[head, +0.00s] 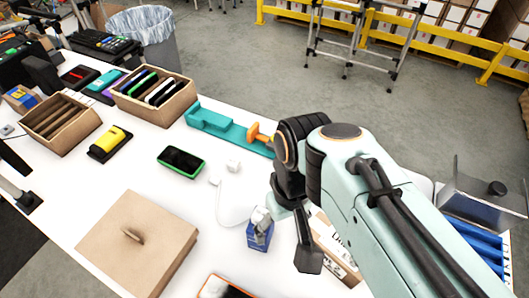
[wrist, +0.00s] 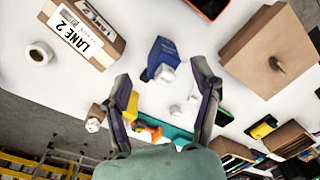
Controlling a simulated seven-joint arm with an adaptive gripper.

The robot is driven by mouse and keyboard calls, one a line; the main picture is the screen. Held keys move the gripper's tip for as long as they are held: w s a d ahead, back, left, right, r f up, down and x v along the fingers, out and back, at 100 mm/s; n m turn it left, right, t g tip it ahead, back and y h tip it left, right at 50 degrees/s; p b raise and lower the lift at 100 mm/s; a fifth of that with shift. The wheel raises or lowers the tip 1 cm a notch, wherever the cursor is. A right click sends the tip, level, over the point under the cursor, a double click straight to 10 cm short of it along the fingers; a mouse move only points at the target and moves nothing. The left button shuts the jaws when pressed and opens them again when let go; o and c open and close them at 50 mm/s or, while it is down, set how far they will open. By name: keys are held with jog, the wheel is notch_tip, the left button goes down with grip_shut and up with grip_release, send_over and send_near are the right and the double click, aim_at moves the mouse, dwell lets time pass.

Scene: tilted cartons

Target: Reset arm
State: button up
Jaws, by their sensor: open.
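My gripper (head: 286,240) is above the white table at its right part, with its fingers pointing down. In the wrist view the two fingers of my gripper (wrist: 163,88) are spread apart, with nothing held between them. A small blue box (head: 254,240) with a white piece on top stands beside one finger in the head view. In the wrist view the blue box (wrist: 161,50) lies beyond the fingertips. Whether a finger touches it cannot be told. A carton labelled LANE 2 (wrist: 83,32) lies near it; my arm partly hides this carton (head: 338,262) in the head view.
A green-edged phone (head: 181,162), a white charger (head: 233,165) and a teal holder (head: 215,122) are mid-table. Divided cartons (head: 62,128) stand at the back left. A blue tray (head: 480,240) is at the right.

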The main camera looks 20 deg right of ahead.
jog(key=s, duration=0.1)
jog(key=s+a+f, duration=0.1)
jog(key=s, duration=0.1)
jog(key=s+f, duration=0.1)
jog(key=s, duration=0.1)
jog(key=shift+a, duration=0.15)
